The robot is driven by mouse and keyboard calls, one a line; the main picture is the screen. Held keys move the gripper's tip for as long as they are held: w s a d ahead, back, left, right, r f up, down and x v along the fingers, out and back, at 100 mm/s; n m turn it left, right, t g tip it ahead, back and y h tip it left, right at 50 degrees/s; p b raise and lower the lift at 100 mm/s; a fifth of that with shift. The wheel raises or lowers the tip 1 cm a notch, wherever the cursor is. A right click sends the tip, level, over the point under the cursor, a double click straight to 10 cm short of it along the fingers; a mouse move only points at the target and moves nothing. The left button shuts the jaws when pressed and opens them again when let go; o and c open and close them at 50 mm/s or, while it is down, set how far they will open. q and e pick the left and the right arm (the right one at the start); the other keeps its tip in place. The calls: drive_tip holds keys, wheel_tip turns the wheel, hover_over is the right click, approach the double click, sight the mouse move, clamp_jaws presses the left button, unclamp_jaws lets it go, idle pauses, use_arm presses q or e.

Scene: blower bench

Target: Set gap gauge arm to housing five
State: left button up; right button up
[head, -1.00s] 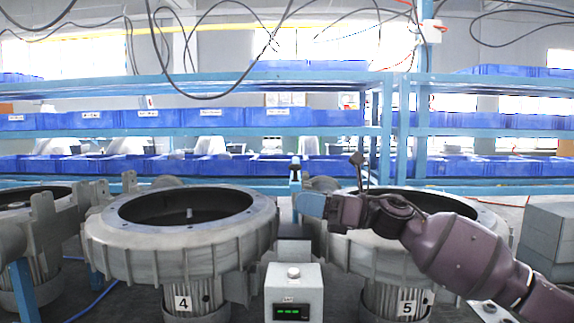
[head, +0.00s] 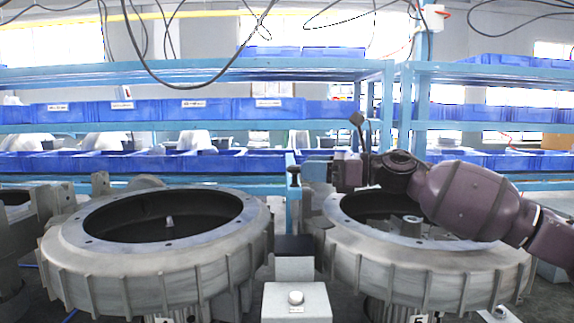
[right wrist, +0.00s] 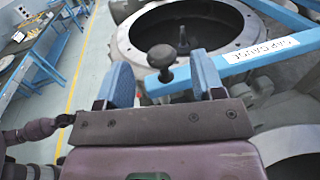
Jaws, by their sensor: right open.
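The gap gauge arm is a blue bar (right wrist: 240,60) with a white label and a dark knob (right wrist: 161,57) at its near end. In the head view the knob (head: 293,172) and bar (head: 293,212) show nearly end-on between housing four (head: 160,262) and housing five (head: 430,262). My right gripper (head: 308,171) reaches left over housing five at knob height. In the right wrist view its blue fingers (right wrist: 165,78) are open, with the knob showing between them; contact is not clear. My left gripper is not in view.
A grey box with a button (head: 296,300) stands between the housings at the front. Blue shelves with bins (head: 200,110) run across the back. Another housing (head: 15,215) is at the far left. Cables hang overhead.

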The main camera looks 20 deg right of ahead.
sight(288, 166)
drive_tip(key=shift+x, duration=2.8)
clamp_jaws()
drive_tip(key=shift+d, duration=0.1)
